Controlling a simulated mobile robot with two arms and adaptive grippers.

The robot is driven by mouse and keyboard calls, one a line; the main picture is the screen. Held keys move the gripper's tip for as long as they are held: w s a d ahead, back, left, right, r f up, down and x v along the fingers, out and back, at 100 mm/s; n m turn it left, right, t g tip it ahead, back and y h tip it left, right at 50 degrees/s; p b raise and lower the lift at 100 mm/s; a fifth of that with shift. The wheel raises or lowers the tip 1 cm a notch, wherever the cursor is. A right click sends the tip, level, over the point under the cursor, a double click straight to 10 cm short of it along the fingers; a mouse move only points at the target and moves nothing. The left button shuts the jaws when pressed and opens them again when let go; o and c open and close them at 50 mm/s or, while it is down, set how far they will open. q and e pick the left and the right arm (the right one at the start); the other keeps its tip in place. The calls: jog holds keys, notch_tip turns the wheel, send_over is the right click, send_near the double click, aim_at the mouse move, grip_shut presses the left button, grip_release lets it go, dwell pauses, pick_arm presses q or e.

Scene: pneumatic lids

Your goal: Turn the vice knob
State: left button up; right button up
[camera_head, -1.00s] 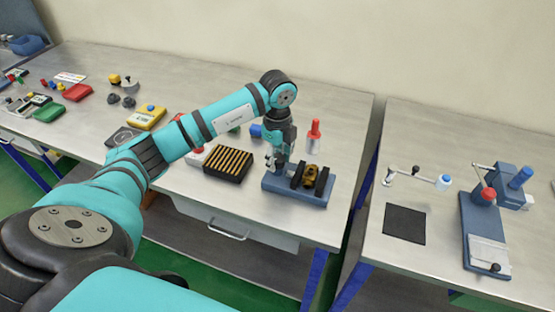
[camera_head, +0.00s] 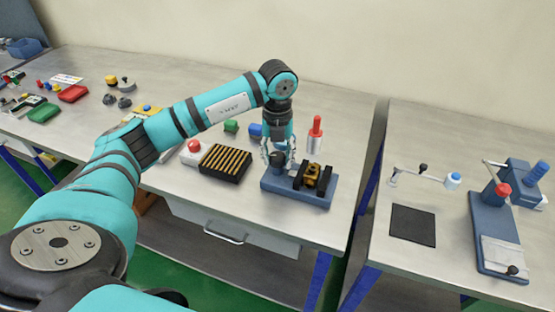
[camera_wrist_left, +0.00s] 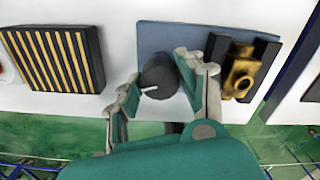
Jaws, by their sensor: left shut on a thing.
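The vice has a blue base (camera_head: 322,200) and black jaws with a brass fitting (camera_head: 312,177) between them. It stands near the front right of the left bench. The vice knob (camera_wrist_left: 158,76) is round and black with a white pointer mark, which points left in the left wrist view. My left gripper (camera_head: 277,157) reaches down over the left end of the vice, with one finger on each side of the knob, shut on it. In the head view the fingers mostly hide the knob. My right gripper is not in view.
A black tray of brass rods (camera_head: 226,163) lies just left of the vice. A red-topped bottle (camera_head: 315,133) stands behind it, with blue and green blocks nearby. A gap separates this bench from the right one, which holds a black mat (camera_head: 413,226) and a blue fixture (camera_head: 492,235).

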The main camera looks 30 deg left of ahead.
aim_at(277, 155)
pick_arm(q)
jog(key=m+b, duration=0.2)
jog(key=m, duration=0.3)
jog(key=shift+f+m, duration=0.1)
jog(key=shift+m, duration=0.2)
jog(key=m+b, duration=0.2)
jog(key=m, duration=0.4)
jog(key=shift+b, duration=0.4)
jog(key=m+b, duration=0.1)
jog(key=m, duration=0.4)
jog(key=shift+m+b, duration=0.3)
jog(key=shift+m, duration=0.1)
jog(key=m+b, duration=0.1)
jog(key=m, duration=0.5)
jog(key=shift+r, duration=0.2)
jog(key=o, duration=1.1)
jog(key=shift+f, duration=0.1)
jog(key=shift+o, duration=0.2)
notch_tip(277, 155, up, 12)
